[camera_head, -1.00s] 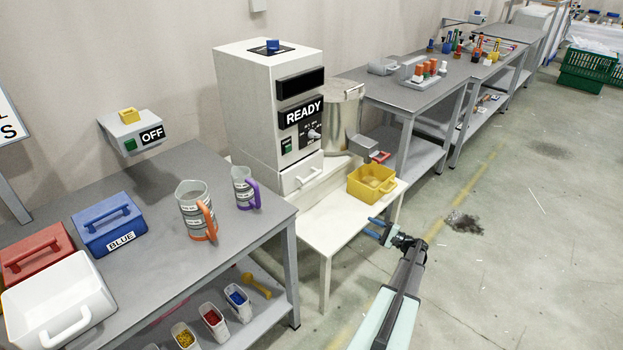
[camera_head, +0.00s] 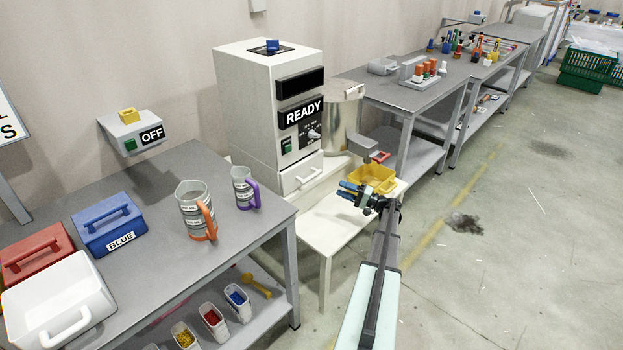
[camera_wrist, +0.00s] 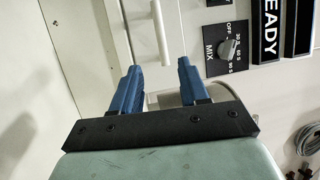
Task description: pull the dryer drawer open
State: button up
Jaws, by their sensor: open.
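The dryer is a tall white cabinet (camera_head: 255,110) with a READY sign. Its drawer (camera_head: 292,184) is at the bottom of the front and looks flush with the cabinet. A white bar handle (camera_head: 309,178) is on the drawer front. My gripper (camera_head: 347,191) is open and empty, in front of the drawer and apart from it, to the right of the handle. In the wrist view, the gripper (camera_wrist: 158,66) has its blue fingers spread, and the handle (camera_wrist: 160,33) shows ahead, roughly in line with the gap between the fingertips.
A yellow bin (camera_head: 372,178) stands on the white table (camera_head: 335,222), close behind my gripper. A metal drum (camera_head: 342,122) is right of the dryer. A grey bench (camera_head: 150,235) with jugs (camera_head: 193,212) is at left. The table front is clear.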

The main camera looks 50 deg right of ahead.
aim_at(312, 176)
jog(key=x, duration=1.4)
jog(key=shift+w+a+r, duration=0.1)
jog(key=shift+w+a, duration=0.1)
jog(key=shift+a, duration=0.15)
jog(key=shift+c, duration=0.2)
grip_shut()
